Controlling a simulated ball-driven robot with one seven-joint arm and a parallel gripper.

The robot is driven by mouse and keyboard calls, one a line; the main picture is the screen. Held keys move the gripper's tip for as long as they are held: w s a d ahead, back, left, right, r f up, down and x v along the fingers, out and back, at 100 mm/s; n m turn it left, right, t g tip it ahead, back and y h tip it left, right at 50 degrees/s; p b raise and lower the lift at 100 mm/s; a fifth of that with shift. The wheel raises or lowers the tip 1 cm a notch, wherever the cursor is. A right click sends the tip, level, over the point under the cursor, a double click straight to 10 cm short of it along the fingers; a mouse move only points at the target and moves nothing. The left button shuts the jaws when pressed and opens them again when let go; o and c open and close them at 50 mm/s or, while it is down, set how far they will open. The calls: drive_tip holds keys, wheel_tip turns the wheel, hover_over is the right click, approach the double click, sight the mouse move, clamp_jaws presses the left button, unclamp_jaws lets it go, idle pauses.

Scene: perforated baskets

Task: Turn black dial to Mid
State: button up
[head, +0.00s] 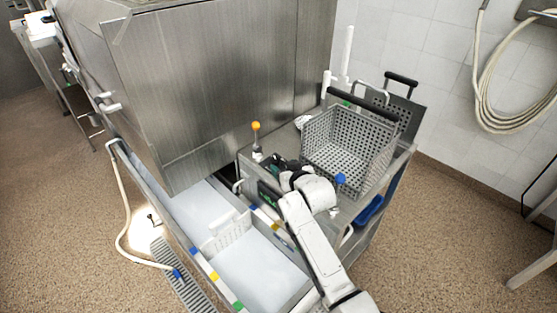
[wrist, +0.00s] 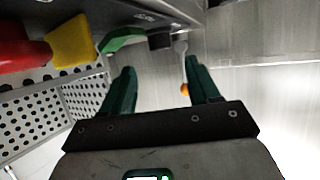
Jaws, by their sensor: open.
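A small black knob, which looks like the black dial (wrist: 160,41), sits under a dark panel edge at the top of the wrist view, just right of a green piece. Its setting cannot be read. My gripper (wrist: 160,68) has two green fingers, spread apart with nothing between them. The black knob appears just beyond the fingertips, roughly midway between them, and apart from them. In the head view my gripper (head: 278,165) is over the left part of the steel cart, and I cannot make out the dial there.
Red (wrist: 22,54), yellow (wrist: 72,42) and green (wrist: 122,38) pieces line up left of the black knob. A lever with an orange ball (head: 256,126) stands close to my gripper. A perforated basket (head: 350,150) and a blue ball (head: 340,178) are to its right.

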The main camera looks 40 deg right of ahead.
sight(276, 161)
drive_tip(key=shift+b+x, duration=0.4)
drive_tip(key=shift+x, duration=3.35)
drive_tip(key=shift+a, duration=0.1)
drive_tip(key=c, duration=1)
